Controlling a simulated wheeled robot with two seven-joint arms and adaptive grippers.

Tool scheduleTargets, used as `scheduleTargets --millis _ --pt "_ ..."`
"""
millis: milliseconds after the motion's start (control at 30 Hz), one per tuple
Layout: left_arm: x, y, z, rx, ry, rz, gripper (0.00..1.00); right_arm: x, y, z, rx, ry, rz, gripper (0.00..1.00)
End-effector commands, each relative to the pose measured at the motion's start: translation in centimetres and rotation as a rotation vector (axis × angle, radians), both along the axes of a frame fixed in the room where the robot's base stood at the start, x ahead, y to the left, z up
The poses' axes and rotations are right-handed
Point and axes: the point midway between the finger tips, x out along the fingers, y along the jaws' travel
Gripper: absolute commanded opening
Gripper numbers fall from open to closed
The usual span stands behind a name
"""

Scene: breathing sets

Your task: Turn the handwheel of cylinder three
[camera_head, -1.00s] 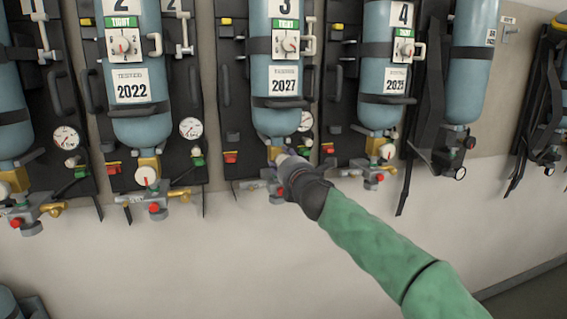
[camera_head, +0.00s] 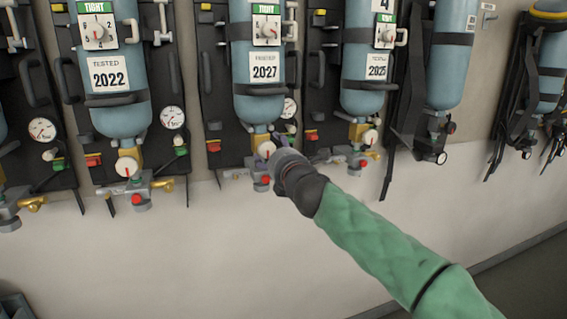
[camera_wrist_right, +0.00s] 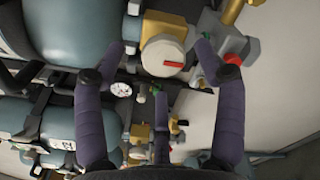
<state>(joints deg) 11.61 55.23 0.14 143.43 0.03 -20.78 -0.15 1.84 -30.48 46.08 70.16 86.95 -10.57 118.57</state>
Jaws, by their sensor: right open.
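Cylinder three (camera_head: 258,98) is the blue cylinder with the 2027 label in the middle of the head view; its number is cut off at the top. Below its neck is a cream round handwheel (camera_head: 266,149) with a red mark. My right gripper (camera_head: 277,147) is just right of it and partly covers the valve. In the right wrist view the handwheel (camera_wrist_right: 163,55) lies between the tips of the two outer purple fingers of my right gripper (camera_wrist_right: 160,58), which are spread apart. Contact cannot be told. My left gripper is out of view.
A grey valve block with a red knob (camera_wrist_right: 233,60) is close to the right finger. Cylinder two (camera_head: 118,100) hangs left, cylinder four (camera_head: 368,85) right, each on a black backplate. A pressure gauge (camera_head: 289,107) is above my gripper. The wall below is bare.

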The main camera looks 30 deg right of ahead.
Motion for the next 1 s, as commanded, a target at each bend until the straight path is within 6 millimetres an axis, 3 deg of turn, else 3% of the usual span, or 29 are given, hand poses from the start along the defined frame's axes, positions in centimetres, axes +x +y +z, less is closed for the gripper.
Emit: scheduleTargets --millis 300,500,1000 --pt "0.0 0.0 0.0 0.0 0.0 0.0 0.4 -4.9 1.1 0.1 0.0 -0.003 0.0 0.71" --pt "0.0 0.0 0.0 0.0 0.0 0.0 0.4 -6.9 1.6 0.1 0.0 -0.002 -0.001 0.71" --pt "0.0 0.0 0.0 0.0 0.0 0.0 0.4 -7.5 1.7 0.1 0.0 -0.001 -0.001 0.71"
